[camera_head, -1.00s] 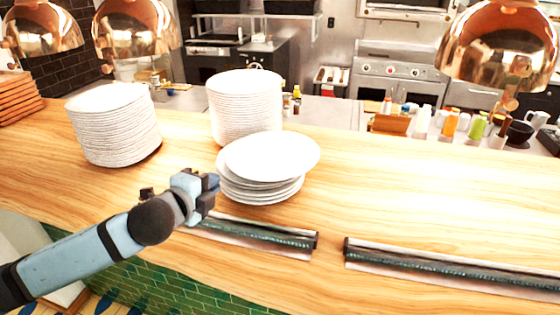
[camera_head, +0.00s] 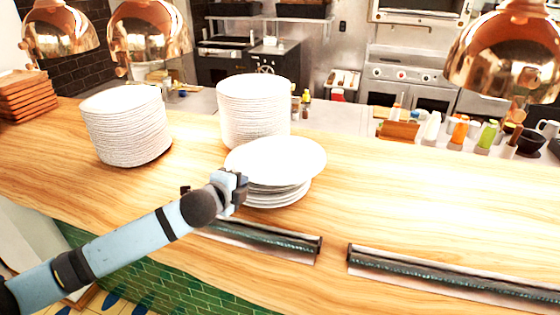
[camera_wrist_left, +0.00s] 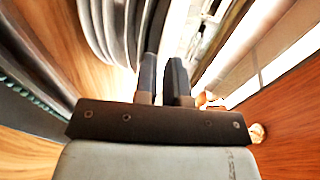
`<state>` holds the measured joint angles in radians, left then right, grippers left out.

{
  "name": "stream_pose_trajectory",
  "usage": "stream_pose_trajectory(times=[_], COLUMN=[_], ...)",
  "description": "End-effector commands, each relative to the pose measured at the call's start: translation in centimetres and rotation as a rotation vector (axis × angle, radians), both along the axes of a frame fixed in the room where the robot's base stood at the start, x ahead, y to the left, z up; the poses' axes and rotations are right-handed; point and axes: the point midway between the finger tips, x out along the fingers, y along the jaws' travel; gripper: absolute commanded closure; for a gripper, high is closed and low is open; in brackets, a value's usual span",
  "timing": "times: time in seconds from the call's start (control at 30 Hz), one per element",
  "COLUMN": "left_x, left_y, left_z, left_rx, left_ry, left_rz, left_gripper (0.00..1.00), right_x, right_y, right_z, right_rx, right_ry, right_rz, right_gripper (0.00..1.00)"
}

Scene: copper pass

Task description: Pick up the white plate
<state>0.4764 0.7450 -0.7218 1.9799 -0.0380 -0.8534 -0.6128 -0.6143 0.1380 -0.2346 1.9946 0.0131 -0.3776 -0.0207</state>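A white plate (camera_head: 276,158) lies on top of a short stack of white plates (camera_head: 278,196) on the wooden counter, slightly offset and tilted. My left gripper (camera_head: 238,186) is at the near left side of this stack, close to the rim of the top plate. It hides part of the stack's left edge. In the left wrist view, its two fingers (camera_wrist_left: 165,62) stand apart with a narrow gap, and I see nothing clearly held between them. Plate edges (camera_wrist_left: 108,28) show just beyond the fingertips, at the upper left. My right gripper is not in view.
Taller plate stacks stand at the left (camera_head: 127,128) and behind (camera_head: 253,112). Dark rails (camera_head: 262,240) lie along the counter's (camera_head: 420,210) near edge. Copper lamps (camera_head: 150,35) hang above. The counter to the right of the short stack is clear.

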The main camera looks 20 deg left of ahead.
Motion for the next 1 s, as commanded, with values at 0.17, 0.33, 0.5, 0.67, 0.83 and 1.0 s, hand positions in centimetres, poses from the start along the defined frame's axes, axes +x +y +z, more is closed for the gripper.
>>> stream_pose_trajectory(times=[0.17, 0.33, 0.5, 0.67, 0.83, 1.0], left_x=[2.6, 3.3, 3.3, 3.3, 3.3, 3.2], left_y=[-0.5, -0.6, -0.6, -0.5, -0.6, -0.6], left_z=[-0.6, -1.0, -1.0, -1.0, -1.0, -1.0], left_rx=[-0.001, 0.000, 0.001, 0.001, 0.000, 0.000], left_ry=[0.000, 0.000, 0.000, 0.000, 0.000, 0.000], left_rz=[0.000, 0.000, 0.000, 0.000, 0.000, -0.001], left_gripper=[0.89, 0.89, 0.92, 1.00, 1.00, 1.00], right_x=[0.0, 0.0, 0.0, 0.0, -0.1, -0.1], right_y=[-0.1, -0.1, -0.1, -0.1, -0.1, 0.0], right_z=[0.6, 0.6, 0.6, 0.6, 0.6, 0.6], right_rx=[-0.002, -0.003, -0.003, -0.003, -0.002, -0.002], right_ry=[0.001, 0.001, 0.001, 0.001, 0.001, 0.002], right_rz=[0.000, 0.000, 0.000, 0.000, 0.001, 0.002], right_gripper=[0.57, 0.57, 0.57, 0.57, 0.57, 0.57])
